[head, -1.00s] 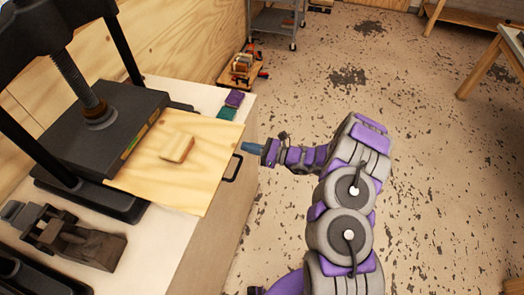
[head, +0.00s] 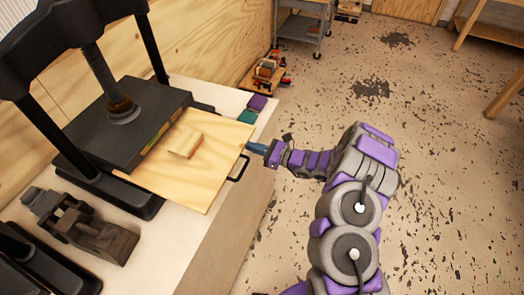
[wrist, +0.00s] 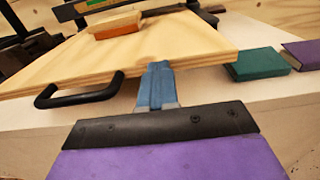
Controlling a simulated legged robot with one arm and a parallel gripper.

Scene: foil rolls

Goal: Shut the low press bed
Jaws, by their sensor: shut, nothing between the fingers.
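The low press bed is a pale wooden board (head: 200,185) that sticks out from under the black press plate (head: 125,125). A black handle (head: 239,168) is on its front edge; it also shows in the wrist view (wrist: 80,92). A small wooden block (head: 186,144) lies on the bed. My gripper (head: 256,148) is shut and empty, its blue fingertips at the bed's front edge, beside the handle. In the wrist view the fingertips (wrist: 158,78) appear against that edge, right of the handle; exact contact is hard to tell.
A green book-like block (head: 247,116) and a purple one (head: 257,102) lie on the bench top (head: 230,99) beyond the bed. Open floor (head: 440,150) is to the right.

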